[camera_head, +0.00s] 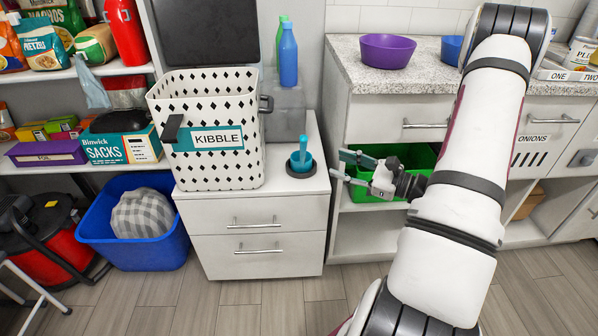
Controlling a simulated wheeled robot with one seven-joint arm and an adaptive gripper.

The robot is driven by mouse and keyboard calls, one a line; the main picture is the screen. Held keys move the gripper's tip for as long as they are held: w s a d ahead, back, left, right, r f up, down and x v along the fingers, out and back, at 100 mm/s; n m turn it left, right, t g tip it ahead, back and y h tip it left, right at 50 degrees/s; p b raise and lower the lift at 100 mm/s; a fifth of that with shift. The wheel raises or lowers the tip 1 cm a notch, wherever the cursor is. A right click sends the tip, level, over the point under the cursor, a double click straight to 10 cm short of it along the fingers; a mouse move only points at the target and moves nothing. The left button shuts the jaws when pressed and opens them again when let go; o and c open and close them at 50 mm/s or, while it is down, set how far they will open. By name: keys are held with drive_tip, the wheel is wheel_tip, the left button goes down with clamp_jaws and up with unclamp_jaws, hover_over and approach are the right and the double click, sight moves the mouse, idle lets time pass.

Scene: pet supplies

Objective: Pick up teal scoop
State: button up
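The teal scoop (303,150) stands with its handle upward in or on a round dark holder (301,170). The holder sits on top of the white drawer cabinet (262,216), near its right edge. My gripper (338,164) is to the right of the scoop, just past the cabinet's right edge. Its two fingers point left toward the scoop and are spread apart with nothing between them. A gap shows between the fingertips and the scoop. The lower part of the scoop is partly hidden by the holder.
A white perforated KIBBLE basket (207,105) stands left of the scoop. A blue bottle (288,55) stands behind on a grey block. A green bin (424,154) is behind my gripper, under the granite counter (345,47). A blue tub (92,222) is on the floor at left.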

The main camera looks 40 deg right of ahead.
sight(303, 159)
drive_tip(key=shift+m+t+h, duration=0.3)
drive_tip(key=shift+h, duration=0.1)
drive_tip(key=b+x, duration=0.1)
drive_tip(key=x, duration=0.3)
drive_tip(key=b+x, duration=0.1)
drive_tip(key=x, duration=0.3)
drive_tip(key=d+f+b+x, duration=0.1)
drive_tip(key=x, duration=0.4)
drive_tip(key=shift+w, duration=0.25)
drive_tip(key=shift+r, duration=0.1)
clamp_jaws()
